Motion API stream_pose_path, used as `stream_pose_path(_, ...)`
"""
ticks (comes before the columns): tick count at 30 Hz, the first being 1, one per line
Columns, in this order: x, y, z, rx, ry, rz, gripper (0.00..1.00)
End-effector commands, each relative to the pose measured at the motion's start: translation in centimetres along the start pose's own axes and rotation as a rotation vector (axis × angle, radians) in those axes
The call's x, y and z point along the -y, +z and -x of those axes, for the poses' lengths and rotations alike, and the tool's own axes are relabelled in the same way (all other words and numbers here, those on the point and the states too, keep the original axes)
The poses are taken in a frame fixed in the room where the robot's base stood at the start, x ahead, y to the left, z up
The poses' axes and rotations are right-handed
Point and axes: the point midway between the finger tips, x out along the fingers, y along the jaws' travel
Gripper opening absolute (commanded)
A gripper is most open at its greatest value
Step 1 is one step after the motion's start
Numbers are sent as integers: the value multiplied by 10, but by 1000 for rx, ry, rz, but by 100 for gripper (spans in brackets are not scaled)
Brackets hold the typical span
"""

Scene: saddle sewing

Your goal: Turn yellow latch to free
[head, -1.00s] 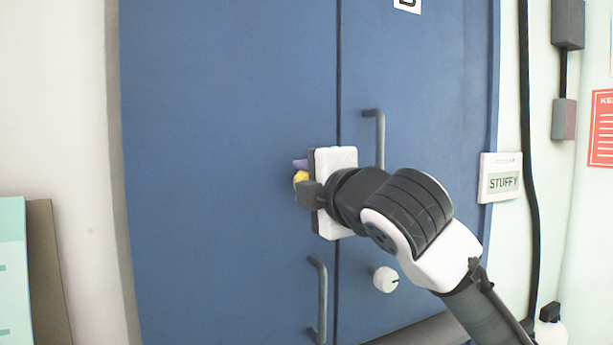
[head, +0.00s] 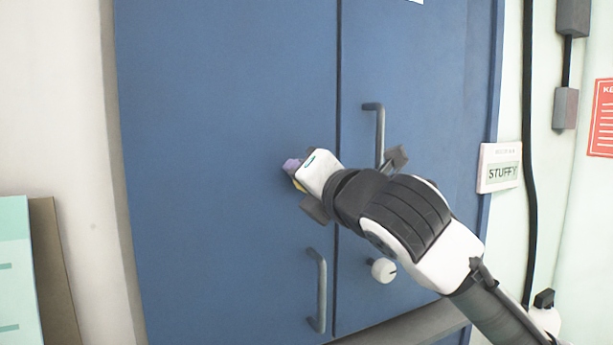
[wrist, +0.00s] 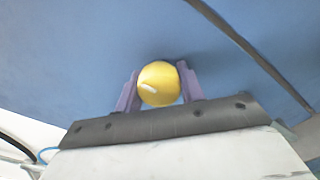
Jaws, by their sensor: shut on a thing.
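The yellow latch (wrist: 158,83) is a round knob with a pale mark on its face, on the blue left door (head: 225,120). In the wrist view it sits between the two purple fingers of my gripper (wrist: 159,90), which is shut on it. The pale mark lies slightly tilted from level. In the head view my gripper (head: 294,172) is at the left door, close to the seam, and only a sliver of yellow shows. My gripper's body hides the rest of the latch there.
A white knob (head: 383,270) is on the right door below my wrist. A "STUFFY" sign (head: 499,168) hangs on the right wall.

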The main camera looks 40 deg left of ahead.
Motion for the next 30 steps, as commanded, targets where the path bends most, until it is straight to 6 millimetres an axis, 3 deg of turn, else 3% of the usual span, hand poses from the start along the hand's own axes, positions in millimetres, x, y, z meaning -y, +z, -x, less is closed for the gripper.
stream_pose_path(16,0,0,0,0,0,29,16)
stream_pose_path(17,0,0,0,0,0,29,40)
stream_pose_path(21,0,0,0,0,0,28,58)
stream_pose_path(30,0,0,1,0,0,26,60)
